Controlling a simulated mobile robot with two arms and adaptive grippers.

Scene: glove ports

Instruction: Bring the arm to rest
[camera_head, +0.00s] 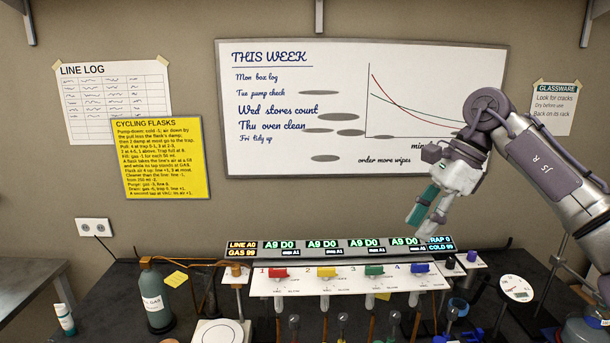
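My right arm (548,172) comes in from the right edge, bent at a grey joint. Its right gripper (423,221) hangs in front of the whiteboard's lower right, above the right end of the display strip. Its two fingers with teal pads point down and left. They look apart, with nothing between them, and the gripper seems clear of the valve panel (348,285) below. My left gripper is not in view.
The panel carries red (278,273), yellow (326,272), green (374,270) and blue (419,268) valve handles, with glassware below. A gas bottle (155,300) stands left, a round dial (516,288) right. The whiteboard (270,150) hangs behind. Air above the panel's left is free.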

